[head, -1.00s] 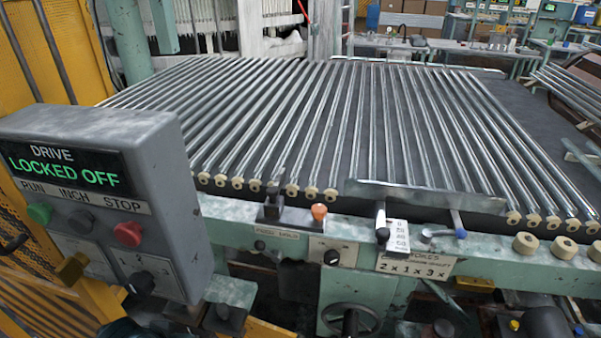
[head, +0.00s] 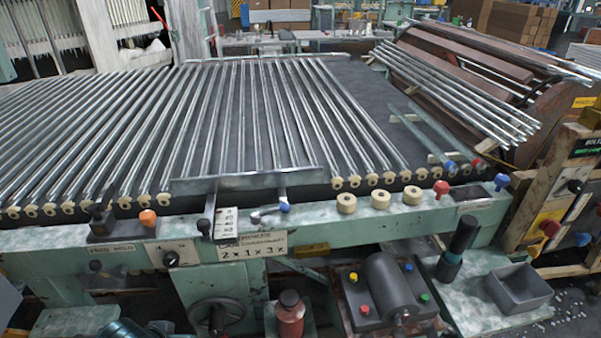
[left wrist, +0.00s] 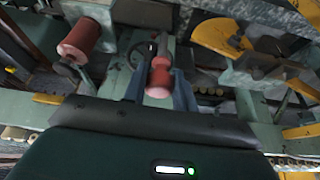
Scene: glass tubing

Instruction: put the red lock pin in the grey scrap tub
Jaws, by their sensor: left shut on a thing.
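The red lock pin (left wrist: 160,78) shows in the left wrist view, with a pale pink end towards the camera. My left gripper (left wrist: 160,88) is shut on it, one finger on each side. In the head view I cannot make out the gripper or the held pin. The grey scrap tub (head: 519,288) stands at the lower right of the head view, on a pale green shelf, its open top facing up. Its inside looks empty. My right gripper is in neither view.
A black-topped cylinder (head: 457,247) stands just left of the tub. A grey motor-like unit (head: 386,287) with coloured knobs is further left, beside a red canister (head: 290,316). A control post (head: 565,205) rises right of the tub. Glass tubes (head: 250,110) cover the roller bed behind.

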